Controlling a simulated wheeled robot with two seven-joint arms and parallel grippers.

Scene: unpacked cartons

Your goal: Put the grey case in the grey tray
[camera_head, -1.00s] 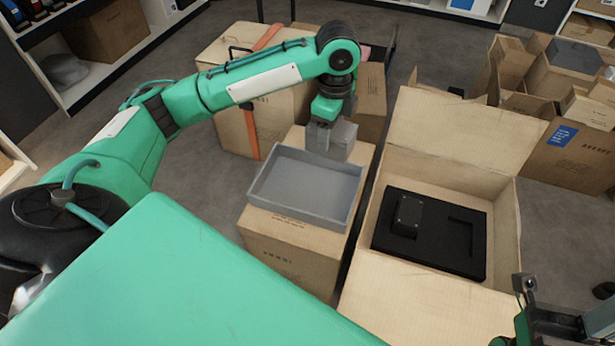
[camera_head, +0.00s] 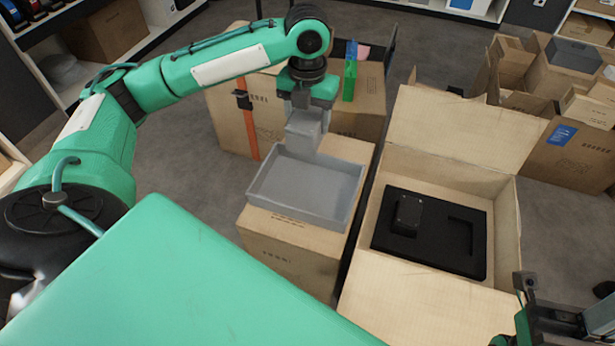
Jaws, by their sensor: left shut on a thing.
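The grey tray (camera_head: 262,199) sits on a closed carton left of the open carton. My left gripper (camera_head: 306,112) is shut on the grey case (camera_head: 302,132), a small grey block hanging below it. The case is held above the tray's back edge, toward its back left part. Its lower end overlaps the back rim in the picture, and I cannot tell its exact height above the tray floor. The tray looks empty. My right gripper (camera_head: 550,318) shows only in part at the bottom right, and its fingers are not clear.
An open carton (camera_head: 385,302) holds a black foam insert (camera_head: 430,258) with a dark block (camera_head: 408,215) in it. Behind the tray stand cartons, one with an orange strap (camera_head: 249,125), and a green object (camera_head: 350,78). More cartons (camera_head: 560,145) stand at the back right.

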